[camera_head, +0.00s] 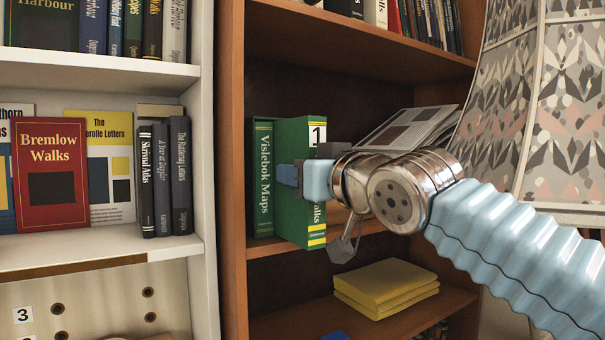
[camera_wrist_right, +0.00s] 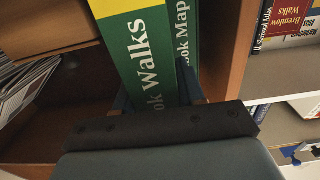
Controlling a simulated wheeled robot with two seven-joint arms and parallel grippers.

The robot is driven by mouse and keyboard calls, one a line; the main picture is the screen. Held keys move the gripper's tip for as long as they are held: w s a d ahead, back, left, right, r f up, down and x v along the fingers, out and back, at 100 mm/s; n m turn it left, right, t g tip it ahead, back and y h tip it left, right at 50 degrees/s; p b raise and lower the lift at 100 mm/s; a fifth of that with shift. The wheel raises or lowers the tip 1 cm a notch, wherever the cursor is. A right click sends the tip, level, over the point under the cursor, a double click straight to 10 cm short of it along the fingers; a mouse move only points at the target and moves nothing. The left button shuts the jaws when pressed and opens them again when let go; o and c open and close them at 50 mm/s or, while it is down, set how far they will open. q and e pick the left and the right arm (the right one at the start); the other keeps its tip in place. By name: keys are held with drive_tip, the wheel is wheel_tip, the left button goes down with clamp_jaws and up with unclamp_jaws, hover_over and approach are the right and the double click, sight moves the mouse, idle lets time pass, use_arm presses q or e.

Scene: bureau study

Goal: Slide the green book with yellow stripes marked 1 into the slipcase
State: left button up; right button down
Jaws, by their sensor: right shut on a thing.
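The green book with yellow stripes (camera_head: 297,139) stands upright at the front of a brown bookcase shelf, with a white label 1 on its spine. It also shows in the right wrist view (camera_wrist_right: 145,45), between the fingers. My right gripper (camera_head: 300,176) is shut on this book, partly covering its spine. A second green book, Vislebok Maps (camera_head: 264,180), stands upright just left of it. I cannot clearly make out the slipcase; a green edge shows around Vislebok Maps, but I cannot tell whether it is the case. My left gripper is not in view.
The brown bookcase's side panel (camera_head: 231,160) rises close to the left of the green books. Magazines (camera_head: 405,128) lean at the right of the shelf.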

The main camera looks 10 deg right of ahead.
drive_tip(key=shift+x, duration=1.55)
drive_tip(key=shift+r, duration=0.1)
drive_tip(key=shift+c, duration=0.6)
unclamp_jaws()
drive_tip(key=b+v, duration=0.3)
drive_tip(key=v, duration=0.7)
drive_tip(key=shift+b, duration=0.35)
idle(0.5)
